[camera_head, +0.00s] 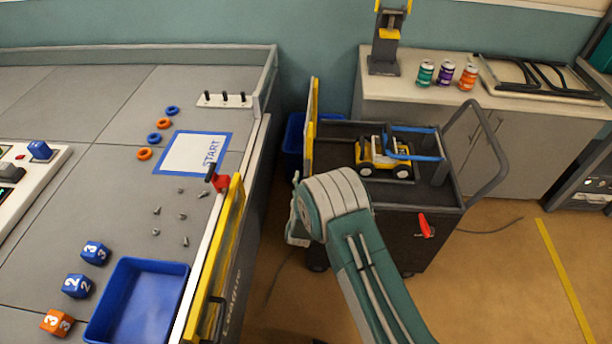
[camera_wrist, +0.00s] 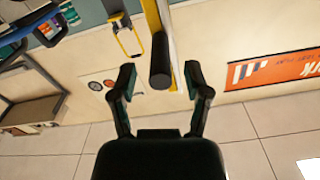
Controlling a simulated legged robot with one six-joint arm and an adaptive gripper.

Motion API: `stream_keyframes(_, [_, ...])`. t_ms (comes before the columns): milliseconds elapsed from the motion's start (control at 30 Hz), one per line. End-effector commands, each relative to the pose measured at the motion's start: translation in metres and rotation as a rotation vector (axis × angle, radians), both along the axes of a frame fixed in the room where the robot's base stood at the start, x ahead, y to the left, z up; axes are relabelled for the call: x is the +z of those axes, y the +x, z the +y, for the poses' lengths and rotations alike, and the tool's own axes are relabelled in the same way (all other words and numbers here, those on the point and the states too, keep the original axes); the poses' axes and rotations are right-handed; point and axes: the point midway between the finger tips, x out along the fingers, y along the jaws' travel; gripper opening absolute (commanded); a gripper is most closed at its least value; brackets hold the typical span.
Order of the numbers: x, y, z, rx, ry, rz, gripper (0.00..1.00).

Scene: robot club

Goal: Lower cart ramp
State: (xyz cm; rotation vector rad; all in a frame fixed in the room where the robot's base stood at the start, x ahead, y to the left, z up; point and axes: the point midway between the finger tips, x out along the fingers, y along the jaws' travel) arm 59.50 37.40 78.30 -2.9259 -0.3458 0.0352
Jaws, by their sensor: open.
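The dark cart (camera_head: 385,215) stands right of the grey field table. Its yellow-edged ramp panel (camera_head: 312,112) stands upright at the cart's left side. A red lever (camera_head: 425,226) is on the cart's front face. My gripper (camera_wrist: 160,80) is open in the wrist view, its two fingers spread. A dark rounded bar, apparently a handle (camera_wrist: 160,62), shows between the fingertips, with a yellow strip (camera_wrist: 165,18) behind it. I cannot tell whether a finger touches it. In the head view my arm hides the fingers and part of the cart's left side.
A yellow and blue toy vehicle (camera_head: 385,157) sits on the cart top. The table's right edge carries a yellow-framed panel (camera_head: 232,225) and a red latch (camera_head: 219,181). A blue tray (camera_head: 140,300) lies on the table. A counter (camera_head: 400,95) with cans stands behind. Floor at right is mostly clear.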

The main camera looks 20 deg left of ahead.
Motion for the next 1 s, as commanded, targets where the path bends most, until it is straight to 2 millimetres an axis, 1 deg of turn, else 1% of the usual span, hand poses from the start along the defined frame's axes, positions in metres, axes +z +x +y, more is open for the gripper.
stream_keyframes(133, [-0.0001,0.0089,0.002,0.0,-0.001,0.0,0.62])
stream_keyframes(367, [0.0,0.0098,0.0025,0.0,-0.002,0.0,0.62])
stream_keyframes(400, [0.0,0.0098,0.0025,0.0,-0.002,0.0,0.58])
stream_keyframes(467, [0.0,0.0097,0.0024,0.0,-0.002,0.0,0.31])
stream_keyframes(500, [0.0,0.0097,0.0024,0.0,-0.001,0.001,0.13])
stream_keyframes(533, [0.0,0.0097,0.0024,0.0,-0.001,0.001,0.0])
stream_keyframes(833, [0.0003,0.0099,0.0024,0.0,-0.006,-0.001,0.0])
stream_keyframes(1000, [0.0005,0.01,0.0029,0.0,-0.037,-0.01,0.0])
